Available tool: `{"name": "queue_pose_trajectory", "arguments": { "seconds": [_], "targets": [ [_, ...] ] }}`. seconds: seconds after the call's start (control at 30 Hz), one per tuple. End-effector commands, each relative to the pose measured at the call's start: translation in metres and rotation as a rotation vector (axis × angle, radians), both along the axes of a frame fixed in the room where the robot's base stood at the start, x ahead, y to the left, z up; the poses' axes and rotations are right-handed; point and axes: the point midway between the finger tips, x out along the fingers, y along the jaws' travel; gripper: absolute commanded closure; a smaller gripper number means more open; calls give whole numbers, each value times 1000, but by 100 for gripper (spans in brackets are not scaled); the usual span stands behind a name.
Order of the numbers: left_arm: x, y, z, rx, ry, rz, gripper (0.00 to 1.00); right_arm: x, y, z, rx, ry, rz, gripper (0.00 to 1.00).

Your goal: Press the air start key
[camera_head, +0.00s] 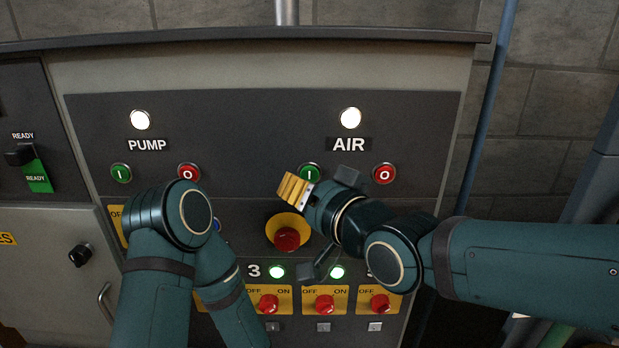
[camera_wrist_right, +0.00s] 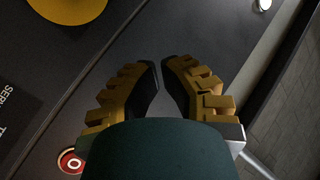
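The green air start key (camera_head: 309,172), marked I, is on the dark panel below the AIR label (camera_head: 349,144). My right gripper (camera_head: 293,190) is just below and left of it, its yellow fingers overlapping the key's lower edge in the picture. I cannot tell whether they touch it. In the right wrist view the fingertips (camera_wrist_right: 159,62) are nearly together with only a thin gap, and nothing shows between them. The green key is not visible there. My left arm is folded at the lower left; its gripper is not in view.
A red O key (camera_head: 384,173) is right of the green key. A red knob on a yellow disc (camera_head: 287,238) is below my right gripper. PUMP keys (camera_head: 121,172) are at the left. The AIR lamp (camera_head: 349,118) is lit. A red O key (camera_wrist_right: 72,162) shows in the wrist view.

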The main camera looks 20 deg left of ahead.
Motion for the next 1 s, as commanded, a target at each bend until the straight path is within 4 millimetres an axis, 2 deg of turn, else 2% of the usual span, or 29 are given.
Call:
{"name": "queue_pose_trajectory", "arguments": {
  "seconds": [0.4, 1.0],
  "targets": [
    [0, 0, -15, 0, 0, 0, 60, -32, -10, -1, 0, 0, -1, 100],
    [0, 0, -15, 0, 0, 0, 60, -33, -10, 0, 1, 0, -1, 100]
  ]
}}
